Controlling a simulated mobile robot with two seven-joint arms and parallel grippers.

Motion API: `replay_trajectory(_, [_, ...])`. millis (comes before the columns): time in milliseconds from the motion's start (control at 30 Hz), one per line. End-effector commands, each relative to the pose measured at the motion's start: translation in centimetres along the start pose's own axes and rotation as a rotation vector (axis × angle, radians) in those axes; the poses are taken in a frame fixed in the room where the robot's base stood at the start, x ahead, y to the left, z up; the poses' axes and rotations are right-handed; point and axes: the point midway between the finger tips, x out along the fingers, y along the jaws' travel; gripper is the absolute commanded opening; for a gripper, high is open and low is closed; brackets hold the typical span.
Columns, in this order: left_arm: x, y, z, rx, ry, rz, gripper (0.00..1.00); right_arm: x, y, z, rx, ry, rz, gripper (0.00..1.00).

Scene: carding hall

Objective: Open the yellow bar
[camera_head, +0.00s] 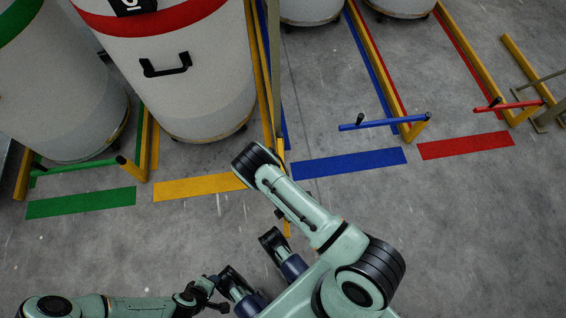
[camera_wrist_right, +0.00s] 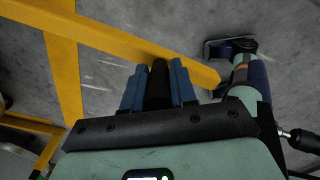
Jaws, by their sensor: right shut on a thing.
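The yellow bar (camera_wrist_right: 128,40) crosses the right wrist view from the upper left to the middle right. Its black upright handle (camera_wrist_right: 159,84) stands between the two blue fingers of my right gripper (camera_wrist_right: 158,88), which is shut on it. In the head view only short pieces of the yellow bar (camera_head: 286,228) show beside my right arm, pointing out past the line of the floor stripes. The arm hides most of the bar and the right gripper there. My left gripper (camera_head: 206,292) is low in the head view, away from the bar; its fingers are unclear.
A large white can (camera_head: 185,85) with a red band stands in the yellow lane behind the yellow floor stripe (camera_head: 198,187). The green bar (camera_head: 80,166), blue bar (camera_head: 375,123) and red bar (camera_head: 508,106) lie across their lanes.

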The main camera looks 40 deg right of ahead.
Motion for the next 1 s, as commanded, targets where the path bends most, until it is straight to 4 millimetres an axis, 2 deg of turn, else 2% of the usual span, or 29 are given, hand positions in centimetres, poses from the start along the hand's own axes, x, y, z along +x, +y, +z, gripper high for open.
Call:
replay_trajectory(433, [-0.1,0.0,0.1,0.000,-0.003,0.000,0.43,0.0,-0.1,0.2,-0.009,-0.001,-0.001,0.00])
replay_trajectory(467, [-0.1,0.0,0.1,0.000,-0.002,0.000,0.43,0.0,-0.1,0.2,-0.009,-0.001,-0.001,0.33])
replay_trajectory(500, [-0.1,0.0,0.1,0.000,-0.002,0.000,0.43,0.0,-0.1,0.2,-0.009,-0.001,-0.001,0.46])
replay_trajectory(533, [-0.1,0.0,0.1,0.000,-0.002,0.000,0.43,0.0,-0.1,0.2,-0.009,-0.001,-0.001,0.52])
replay_trajectory(833, [-0.1,0.0,0.1,0.000,-0.003,0.000,0.43,-0.1,-0.1,0.2,-0.008,-0.001,0.000,0.52])
replay_trajectory(1000, [-0.9,0.3,0.9,0.002,-0.025,0.002,0.43,-1.9,0.0,0.2,-0.007,-0.001,0.002,0.52])
